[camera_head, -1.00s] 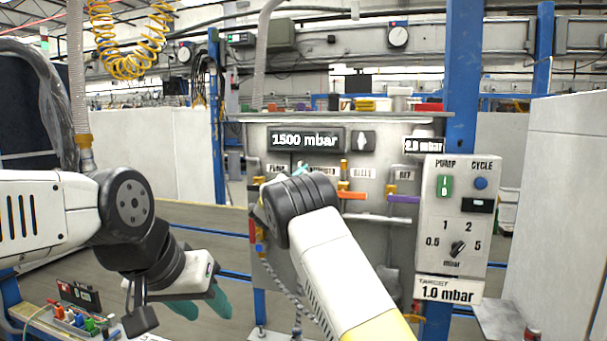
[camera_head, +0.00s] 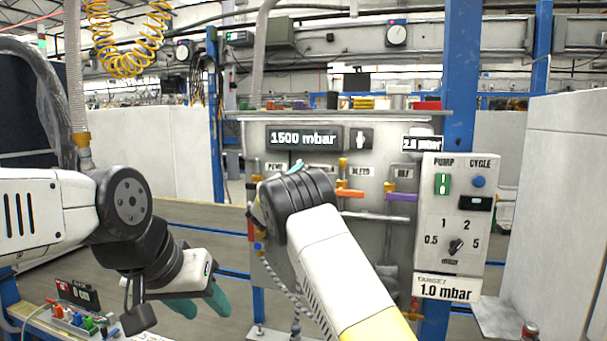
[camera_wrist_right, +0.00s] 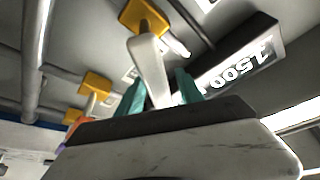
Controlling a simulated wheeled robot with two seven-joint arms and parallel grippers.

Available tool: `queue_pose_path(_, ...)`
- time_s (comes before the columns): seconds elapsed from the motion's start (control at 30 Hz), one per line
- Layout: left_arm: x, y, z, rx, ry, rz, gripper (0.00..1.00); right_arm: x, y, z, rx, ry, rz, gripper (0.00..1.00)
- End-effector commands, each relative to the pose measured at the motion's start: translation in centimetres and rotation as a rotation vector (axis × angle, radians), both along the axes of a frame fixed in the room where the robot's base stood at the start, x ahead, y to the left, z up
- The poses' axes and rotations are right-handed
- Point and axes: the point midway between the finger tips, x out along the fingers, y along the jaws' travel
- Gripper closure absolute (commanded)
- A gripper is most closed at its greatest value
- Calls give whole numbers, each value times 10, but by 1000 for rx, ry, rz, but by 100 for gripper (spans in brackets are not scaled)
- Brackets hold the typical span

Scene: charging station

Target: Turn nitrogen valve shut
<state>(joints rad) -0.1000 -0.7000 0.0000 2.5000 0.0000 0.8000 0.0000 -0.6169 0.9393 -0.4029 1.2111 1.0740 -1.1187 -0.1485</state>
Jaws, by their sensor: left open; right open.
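The nitrogen valve is hidden behind my right wrist in the head view; its label is mostly covered. In the right wrist view a valve with a yellow body (camera_wrist_right: 143,17) and a pale grey lever (camera_wrist_right: 150,70) is close up, likely the nitrogen valve. My right gripper (camera_wrist_right: 160,92) is open, with its teal fingers on either side of the lever; I cannot tell whether they touch it. In the head view only a teal fingertip of it shows (camera_head: 296,166). My left gripper (camera_head: 200,304) is open and empty at lower left, away from the panel.
The bleed valve's orange handle (camera_head: 350,193) and the ref valve's purple handle (camera_head: 402,197) are right of my right gripper. The pressure display (camera_head: 304,138) reads 1500 mbar. A control box (camera_head: 458,215) stands at right. A small bench (camera_head: 60,325) is at lower left.

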Motion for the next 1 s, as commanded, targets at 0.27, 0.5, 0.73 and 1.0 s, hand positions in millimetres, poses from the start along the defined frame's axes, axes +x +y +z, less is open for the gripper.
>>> queue_pose_path(0.27, 0, 0, 0, 0, 0, 0, 56, -38, 25, -15, -1, 3, 4, 56)
queue_pose_path(0.5, 0, 0, 0, 0, 0, 0, 56, -56, 35, -22, 0, 0, 1, 56)
queue_pose_path(0.73, 0, 0, 0, 0, 0, 0, 56, -56, 35, -22, 0, 0, 1, 56)
queue_pose_path(1.0, 0, 0, 0, 0, 0, 0, 56, -54, 29, -17, 9, 20, 21, 100)
